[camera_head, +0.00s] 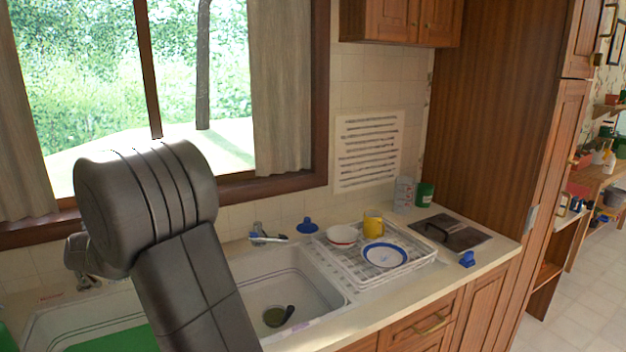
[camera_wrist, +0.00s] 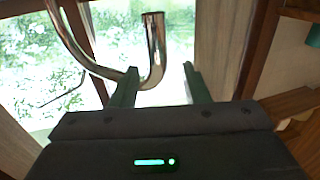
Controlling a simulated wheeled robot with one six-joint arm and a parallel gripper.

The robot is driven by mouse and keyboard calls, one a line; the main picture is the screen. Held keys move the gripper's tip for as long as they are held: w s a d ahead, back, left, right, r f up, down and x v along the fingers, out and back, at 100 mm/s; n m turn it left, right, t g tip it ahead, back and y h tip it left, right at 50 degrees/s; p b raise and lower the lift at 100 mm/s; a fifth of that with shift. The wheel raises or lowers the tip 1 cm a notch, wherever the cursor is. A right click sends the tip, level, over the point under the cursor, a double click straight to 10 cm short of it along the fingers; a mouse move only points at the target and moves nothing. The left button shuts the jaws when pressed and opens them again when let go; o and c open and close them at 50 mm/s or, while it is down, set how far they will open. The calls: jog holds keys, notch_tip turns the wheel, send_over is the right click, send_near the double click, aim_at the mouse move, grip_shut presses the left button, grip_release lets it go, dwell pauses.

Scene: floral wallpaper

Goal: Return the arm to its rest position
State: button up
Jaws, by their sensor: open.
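My arm (camera_head: 185,240) rises dark grey at the left of the head view, bent in front of the window and over the sink area. Its gripper is hidden there. In the wrist view my gripper (camera_wrist: 160,74) shows two green fingers spread apart, so it is open. A curved chrome pipe (camera_wrist: 154,50), like a tap spout, shows at and between the fingertips. I cannot tell whether it touches them. Nothing is clearly held.
A sink basin (camera_head: 255,290) holds a dark ladle-like utensil (camera_head: 279,316). A white dish rack (camera_head: 345,268) holds a bowl (camera_head: 342,236), a yellow mug (camera_head: 373,223) and a blue-rimmed plate (camera_head: 384,254). A tall wooden cabinet (camera_head: 490,120) bounds the right.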

jog(key=shift+p+x, duration=0.65)
jog(key=shift+x, duration=1.85)
